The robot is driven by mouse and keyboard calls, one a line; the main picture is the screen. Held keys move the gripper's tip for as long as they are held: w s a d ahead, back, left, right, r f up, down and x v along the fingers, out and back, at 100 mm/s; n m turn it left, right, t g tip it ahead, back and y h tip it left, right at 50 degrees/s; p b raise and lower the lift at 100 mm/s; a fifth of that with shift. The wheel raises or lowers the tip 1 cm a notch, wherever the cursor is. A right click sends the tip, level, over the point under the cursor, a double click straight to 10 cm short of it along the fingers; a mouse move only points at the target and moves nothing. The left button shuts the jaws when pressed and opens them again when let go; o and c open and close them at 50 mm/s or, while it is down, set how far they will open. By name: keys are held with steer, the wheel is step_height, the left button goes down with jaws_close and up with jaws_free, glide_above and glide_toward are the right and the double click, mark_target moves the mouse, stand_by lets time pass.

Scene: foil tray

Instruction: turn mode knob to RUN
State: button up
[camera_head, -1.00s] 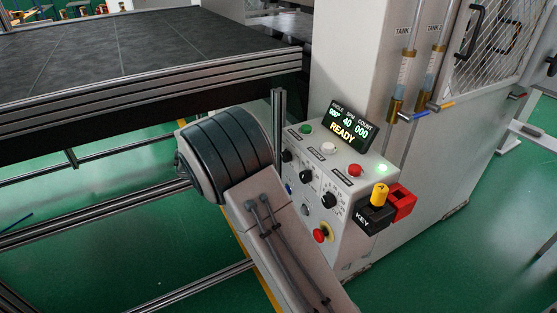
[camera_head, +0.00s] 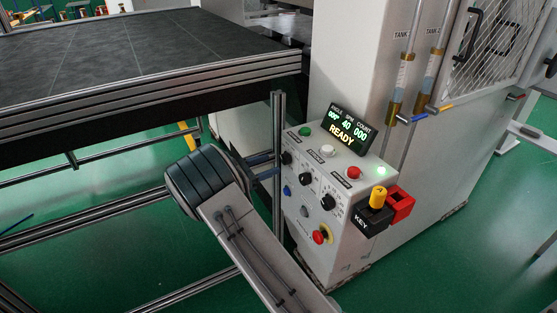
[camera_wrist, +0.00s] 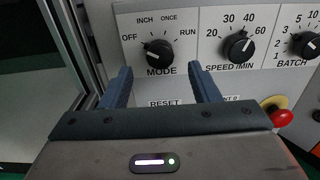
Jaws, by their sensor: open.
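The black MODE knob (camera_wrist: 158,53) is on the white panel, in the upper middle of the wrist view. Its pale mark points up and left, toward the OFF and INCH side; RUN is printed to its upper right. In the head view the knob (camera_head: 286,158) is the leftmost black one. My gripper (camera_wrist: 160,70) is open and empty, its blue fingers pointing at the panel just below the knob, one toward each side. I see no contact with the knob. In the head view my gripper (camera_head: 268,167) is partly hidden behind a metal post.
The SPEED knob (camera_wrist: 238,48) and BATCH knob (camera_wrist: 305,44) sit to the right. A red stop button (camera_wrist: 283,117) is lower right. The metal post (camera_head: 278,150) stands just left of the panel. A display (camera_head: 346,130) reads READY. The black conveyor (camera_head: 150,60) lies left.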

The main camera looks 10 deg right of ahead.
mark_target(283, 160)
steer(key=shift+x, duration=2.2)
steer(key=shift+c, duration=0.4)
steer(key=c, duration=0.9)
